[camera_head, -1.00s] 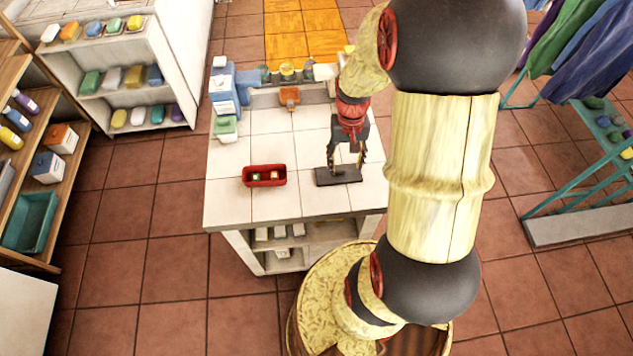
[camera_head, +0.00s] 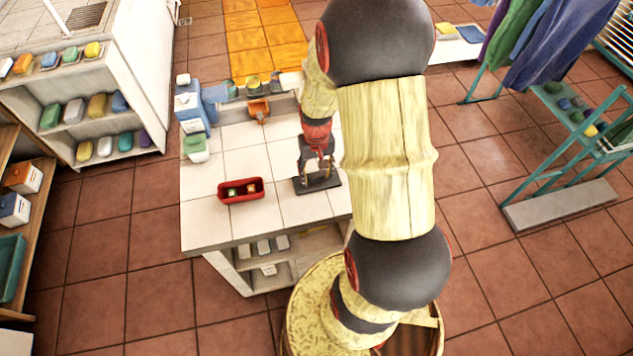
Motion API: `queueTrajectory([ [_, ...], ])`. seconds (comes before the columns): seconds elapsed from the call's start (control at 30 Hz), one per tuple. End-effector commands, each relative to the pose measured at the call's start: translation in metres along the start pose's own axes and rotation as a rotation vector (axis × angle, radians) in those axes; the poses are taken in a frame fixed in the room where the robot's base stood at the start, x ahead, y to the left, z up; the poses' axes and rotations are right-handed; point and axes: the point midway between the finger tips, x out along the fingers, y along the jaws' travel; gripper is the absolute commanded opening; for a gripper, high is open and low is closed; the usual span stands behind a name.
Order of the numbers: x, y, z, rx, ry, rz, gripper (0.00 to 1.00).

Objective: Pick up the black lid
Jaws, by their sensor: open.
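The black lid (camera_head: 318,184) is a flat dark rectangle lying on the white tiled counter (camera_head: 218,223), to the right of the red tray. My gripper (camera_head: 317,180) points down over the lid with its fingers spread open. The fingertips are at or just above the lid; I cannot tell whether they touch it. The gripper partly covers the lid's middle.
The red tray (camera_head: 241,198) holds small coloured items and stands left of the lid. White and blue containers (camera_head: 191,105) stand at the counter's back left. An orange object (camera_head: 259,109) stands at the back. The counter's front left is clear.

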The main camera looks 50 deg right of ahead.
Motion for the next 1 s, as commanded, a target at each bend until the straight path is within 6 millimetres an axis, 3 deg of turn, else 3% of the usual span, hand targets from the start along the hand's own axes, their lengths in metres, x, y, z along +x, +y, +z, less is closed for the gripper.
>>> queueTrajectory([
  [0.1, -0.0011, 0.0, -0.0001, 0.0, 0.0, 0.0, 0.51],
  [0.83, -0.0009, 0.0, 0.0003, 0.0, -0.001, 0.0, 0.09],
  [1.0, -0.001, 0.0, 0.0003, 0.0, -0.001, 0.0, 0.08],
])
